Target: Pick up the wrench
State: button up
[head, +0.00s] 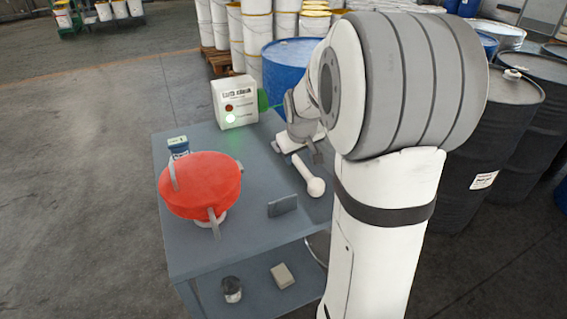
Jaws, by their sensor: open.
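I cannot make out a wrench for certain in the head view. My gripper (297,150) is at the far right part of the grey table (245,245), partly hidden by my arm. Its two grey fingers are apart, and I see nothing held between them. A pale flat thing lies under or beside the gripper, too covered to name. A white tool with a rounded end (315,187) lies just nearer than the gripper, apart from it. A small dark grey block-like piece (282,206) sits nearer still. My arm hides the table's right side.
A red round object with grey clips (200,185) stands on the table's left, beside a small blue container (178,147). A white box with a lit green lamp (235,102) stands at the back. The lower shelf holds a dark jar (232,289). Drums (510,95) crowd the right.

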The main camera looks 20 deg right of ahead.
aim_at(301, 165)
jog(key=x, duration=0.5)
jog(key=d+x, duration=0.1)
jog(key=x, duration=0.2)
jog(key=shift+w+f+b, duration=0.15)
jog(key=shift+b, duration=0.15)
grip_shut()
